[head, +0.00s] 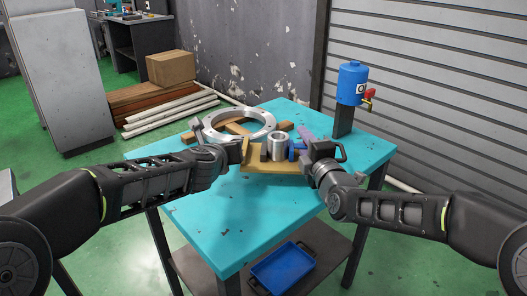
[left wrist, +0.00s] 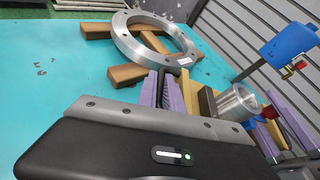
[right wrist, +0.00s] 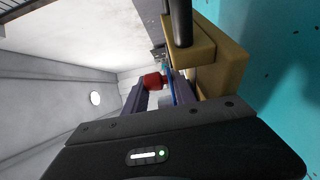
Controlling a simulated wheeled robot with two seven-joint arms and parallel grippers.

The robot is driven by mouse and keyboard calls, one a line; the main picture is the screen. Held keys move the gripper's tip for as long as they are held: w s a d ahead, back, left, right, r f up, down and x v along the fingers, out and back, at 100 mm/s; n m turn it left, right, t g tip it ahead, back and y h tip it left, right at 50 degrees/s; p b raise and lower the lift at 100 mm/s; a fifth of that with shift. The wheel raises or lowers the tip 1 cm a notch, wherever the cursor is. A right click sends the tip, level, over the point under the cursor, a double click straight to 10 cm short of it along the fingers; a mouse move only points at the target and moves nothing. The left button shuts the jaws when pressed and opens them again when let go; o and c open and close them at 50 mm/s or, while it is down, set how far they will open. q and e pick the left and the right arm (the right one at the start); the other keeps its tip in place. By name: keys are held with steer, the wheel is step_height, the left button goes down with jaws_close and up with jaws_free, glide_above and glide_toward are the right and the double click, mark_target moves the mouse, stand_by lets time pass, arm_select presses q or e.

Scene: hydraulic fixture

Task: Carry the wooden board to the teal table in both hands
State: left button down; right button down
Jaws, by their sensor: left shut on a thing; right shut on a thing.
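The wooden board (head: 272,167) is over the teal table (head: 215,225), between my two grippers. A metal cylinder (head: 281,148) stands on it, with a small blue part (head: 297,150) beside the cylinder. My left gripper (head: 240,151) is shut on the board's left end; the board's edge (left wrist: 206,104) and the cylinder (left wrist: 238,102) also show in the left wrist view. I cannot tell whether the board touches the table.
A large metal ring (head: 240,136) lies on wooden blocks just behind the board. A blue canister (head: 352,83) with a red fitting stands on a dark post at the table's right. The table's front is bare. A blue tray (head: 285,270) sits on the shelf below.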

mark_target(231, 174)
arm_select(q)
steer(key=shift+f, duration=0.1)
